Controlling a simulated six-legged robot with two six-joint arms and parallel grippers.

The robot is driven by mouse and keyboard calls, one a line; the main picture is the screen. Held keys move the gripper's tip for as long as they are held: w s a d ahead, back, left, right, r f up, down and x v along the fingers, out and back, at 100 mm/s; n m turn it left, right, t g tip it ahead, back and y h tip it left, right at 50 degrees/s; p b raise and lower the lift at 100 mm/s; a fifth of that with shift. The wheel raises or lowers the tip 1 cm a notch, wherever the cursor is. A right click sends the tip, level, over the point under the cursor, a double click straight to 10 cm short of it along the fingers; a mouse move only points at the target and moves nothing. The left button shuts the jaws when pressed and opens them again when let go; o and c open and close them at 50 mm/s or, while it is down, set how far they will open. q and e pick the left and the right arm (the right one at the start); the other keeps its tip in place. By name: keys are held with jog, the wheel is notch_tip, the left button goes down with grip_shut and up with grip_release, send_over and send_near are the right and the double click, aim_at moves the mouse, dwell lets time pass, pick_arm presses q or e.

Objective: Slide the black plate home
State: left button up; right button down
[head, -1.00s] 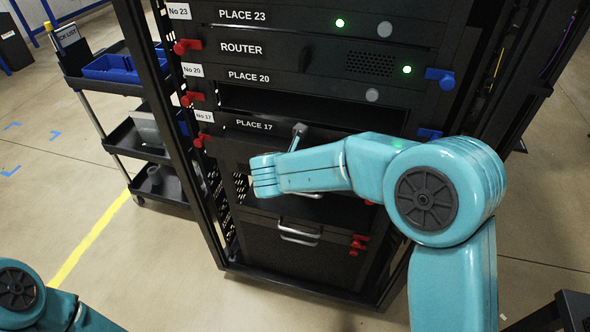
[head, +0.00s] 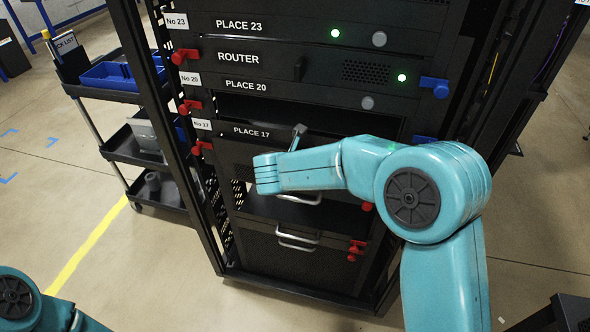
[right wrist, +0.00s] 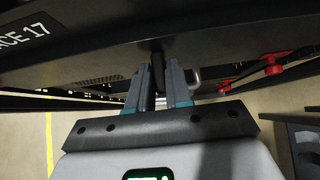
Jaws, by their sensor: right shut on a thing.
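The black plate labelled PLACE 17 (head: 225,130) sits in the rack below a dark open slot; how far it stands out is hard to tell. Its right part is partly hidden by my right arm. My right gripper (head: 298,137) is at the plate's front, near its middle. In the right wrist view, the gripper (right wrist: 158,92) is shut on a dark upright grip at the front of the black plate (right wrist: 95,58). My left gripper is out of view; only part of my left arm shows at the bottom left.
Red latches (head: 190,105) line the rack's left post and blue latches (head: 434,88) its right side. The ROUTER unit (head: 285,62) is above. Drawers with silver handles (head: 297,240) are below. A cart (head: 122,95) stands left of the rack. Floor in front is clear.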

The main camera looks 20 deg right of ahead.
jog(key=shift+w+d+p, duration=0.35)
jog(key=shift+w+d, duration=0.15)
jog(key=shift+w, duration=0.2)
jog(key=c, duration=1)
grip_release()
jog(key=shift+o, duration=0.2)
jog(key=shift+s+a, duration=0.1)
jog(key=v, duration=1.6)
jog(key=shift+r, duration=0.1)
